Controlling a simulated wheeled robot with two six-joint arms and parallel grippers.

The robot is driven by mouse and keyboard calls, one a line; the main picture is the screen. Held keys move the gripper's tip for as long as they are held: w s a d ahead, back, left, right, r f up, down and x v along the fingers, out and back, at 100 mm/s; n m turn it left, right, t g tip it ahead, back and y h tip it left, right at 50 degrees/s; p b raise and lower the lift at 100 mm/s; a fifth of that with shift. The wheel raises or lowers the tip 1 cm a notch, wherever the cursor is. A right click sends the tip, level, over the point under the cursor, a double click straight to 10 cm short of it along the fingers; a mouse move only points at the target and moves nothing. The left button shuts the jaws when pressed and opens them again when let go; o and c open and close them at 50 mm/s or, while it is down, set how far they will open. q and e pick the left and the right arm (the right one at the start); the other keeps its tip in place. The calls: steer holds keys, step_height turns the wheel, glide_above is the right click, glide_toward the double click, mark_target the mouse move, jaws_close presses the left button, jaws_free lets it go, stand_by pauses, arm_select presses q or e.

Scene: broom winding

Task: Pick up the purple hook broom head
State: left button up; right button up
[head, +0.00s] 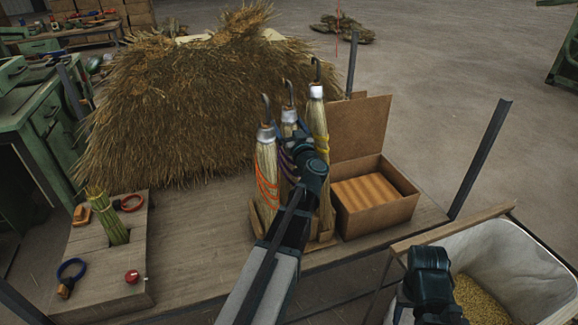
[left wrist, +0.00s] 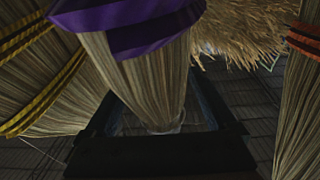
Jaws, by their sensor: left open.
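The purple hook broom head (head: 289,116) stands upright between two others in a wooden rack, its hook and silver collar showing above my left gripper (head: 297,148). The gripper and arm hide much of its bristle body. In the left wrist view its purple bands (left wrist: 130,22) cross the top, and its straw narrows down between the dark, open jaws of my left gripper (left wrist: 165,115). I cannot tell whether either jaw touches it. My right gripper (head: 430,270) is low at the right, over the white bin's near side; its fingers are not clear.
An orange-banded broom head (head: 266,170) stands close on the left and a yellow-banded one (head: 319,125) close on the right. An open cardboard box (head: 378,213) is beside the rack. A straw pile (head: 170,105) lies behind. A white bin (head: 505,245) stands at right.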

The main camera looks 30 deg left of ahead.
arm_select(q)
steer(key=shift+x, duration=0.85)
steer(key=shift+d, duration=0.1)
jaws_close()
